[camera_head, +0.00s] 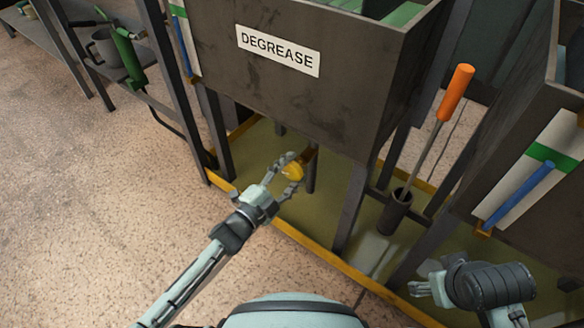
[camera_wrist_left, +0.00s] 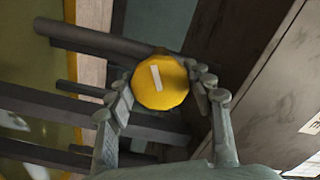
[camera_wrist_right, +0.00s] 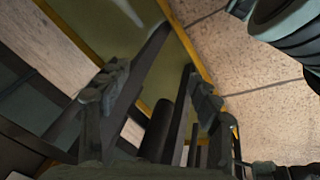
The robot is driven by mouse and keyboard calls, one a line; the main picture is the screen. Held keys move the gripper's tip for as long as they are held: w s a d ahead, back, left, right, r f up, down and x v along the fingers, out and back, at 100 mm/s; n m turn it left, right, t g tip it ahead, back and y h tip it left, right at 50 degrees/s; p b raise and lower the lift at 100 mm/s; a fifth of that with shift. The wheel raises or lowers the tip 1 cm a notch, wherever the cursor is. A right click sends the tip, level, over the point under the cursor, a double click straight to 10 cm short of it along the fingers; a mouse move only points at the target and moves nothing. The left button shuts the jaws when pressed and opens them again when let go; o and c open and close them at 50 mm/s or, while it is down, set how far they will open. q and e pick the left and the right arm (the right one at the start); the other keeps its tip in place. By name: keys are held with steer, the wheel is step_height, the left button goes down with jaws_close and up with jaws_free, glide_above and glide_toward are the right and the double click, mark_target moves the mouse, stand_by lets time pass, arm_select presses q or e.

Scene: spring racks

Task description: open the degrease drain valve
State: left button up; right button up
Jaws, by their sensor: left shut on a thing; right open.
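The degrease tank (camera_head: 300,75) is a dark metal box with a white DEGREASE label (camera_head: 278,50) on its front. Under it a yellow round valve knob (camera_head: 292,171) sits on a drain pipe. My left gripper (camera_head: 288,175) is shut on the knob. In the left wrist view the knob (camera_wrist_left: 160,83), with a white bar mark on its face, lies between the fingertips (camera_wrist_left: 162,85). My right gripper (camera_head: 418,285) is open and empty at the lower right; its spread fingers (camera_wrist_right: 155,85) show in the right wrist view.
An orange-handled tool (camera_head: 456,92) stands in a dark cylindrical holder (camera_head: 396,213) right of the knob. Tank legs (camera_head: 351,208) and a yellow-edged floor tray (camera_head: 330,258) lie close by. A second tank (camera_head: 510,120) stands at right.

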arm_select(q)
steer(key=n, duration=0.3)
steer(key=shift+n+p, duration=0.3)
steer(key=shift+p, duration=0.1)
steer(key=shift+n, duration=1.8)
arm_select(e)
steer(key=shift+a+x, duration=0.2)
steer(key=shift+x, duration=0.7)
steer(key=shift+a+x, duration=0.2)
steer(key=shift+x, duration=0.75)
arm_select(q)
steer(key=shift+p, duration=0.3)
arm_select(e)
steer(key=shift+f, duration=0.25)
steer(key=shift+w, duration=0.1)
arm_select(q)
steer(key=o, duration=1.2)
steer(key=shift+c, duration=0.2)
arm_select(e)
steer(key=shift+r, duration=0.15)
